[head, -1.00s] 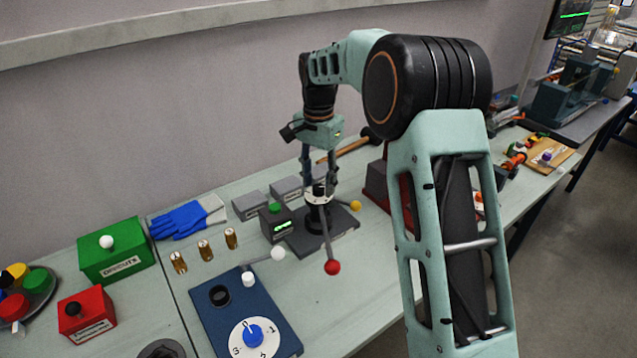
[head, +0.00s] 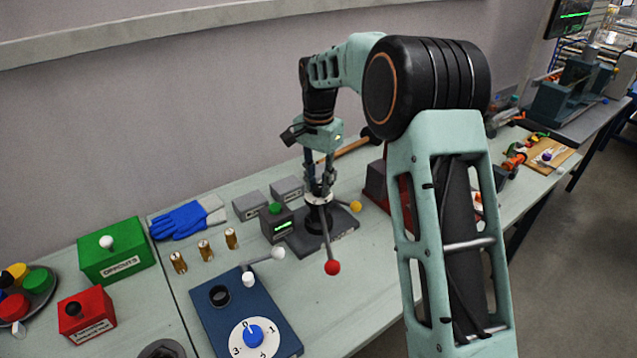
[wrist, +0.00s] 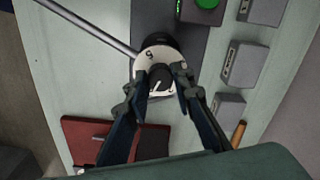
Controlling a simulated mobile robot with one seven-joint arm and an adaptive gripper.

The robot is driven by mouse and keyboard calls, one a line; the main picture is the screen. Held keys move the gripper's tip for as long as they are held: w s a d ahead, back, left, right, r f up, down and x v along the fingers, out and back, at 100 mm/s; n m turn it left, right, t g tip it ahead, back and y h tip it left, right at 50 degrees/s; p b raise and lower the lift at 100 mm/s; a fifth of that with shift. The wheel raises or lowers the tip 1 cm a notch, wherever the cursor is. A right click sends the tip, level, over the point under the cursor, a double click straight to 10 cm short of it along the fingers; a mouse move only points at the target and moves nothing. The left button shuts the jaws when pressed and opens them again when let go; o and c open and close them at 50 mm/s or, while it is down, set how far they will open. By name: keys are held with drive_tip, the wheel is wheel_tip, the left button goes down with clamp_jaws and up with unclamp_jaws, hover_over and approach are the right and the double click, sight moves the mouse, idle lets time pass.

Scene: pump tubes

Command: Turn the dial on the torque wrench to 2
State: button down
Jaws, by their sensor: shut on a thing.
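The torque wrench (head: 318,215) stands on a dark base plate. A lever with a red ball (head: 332,267) reaches toward the front, and a yellow ball (head: 355,206) shows at its right. Its white dial ring (wrist: 147,66) surrounds a black knob with a white mark (wrist: 160,86). A numeral like 5 shows on the ring; a 2 cannot be made out. My gripper (wrist: 164,82) is above the wrench, shut on the knob with a fingertip on either side. In the head view my gripper (head: 319,187) hides much of the dial.
A small box with a green button (head: 275,210) and grey boxes (head: 287,188) stand close left of the wrench. A blue board with a blue knob (head: 253,335) lies at the front left. Brass pieces (head: 204,250) and blue gloves (head: 183,223) are further left.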

sight(318, 187)
drive_tip(key=n+p, duration=0.2)
drive_tip(key=n, duration=0.3)
drive_tip(key=shift+r+n, duration=0.15)
drive_tip(key=shift+n, duration=0.15)
drive_tip(key=n+p, duration=0.1)
drive_tip(key=n, duration=0.5)
drive_tip(key=shift+w, duration=0.1)
idle(0.3)
drive_tip(key=c, duration=1.7)
unclamp_jaws()
drive_tip(key=shift+o, duration=0.2)
wheel_tip(318, 187, up, 12)
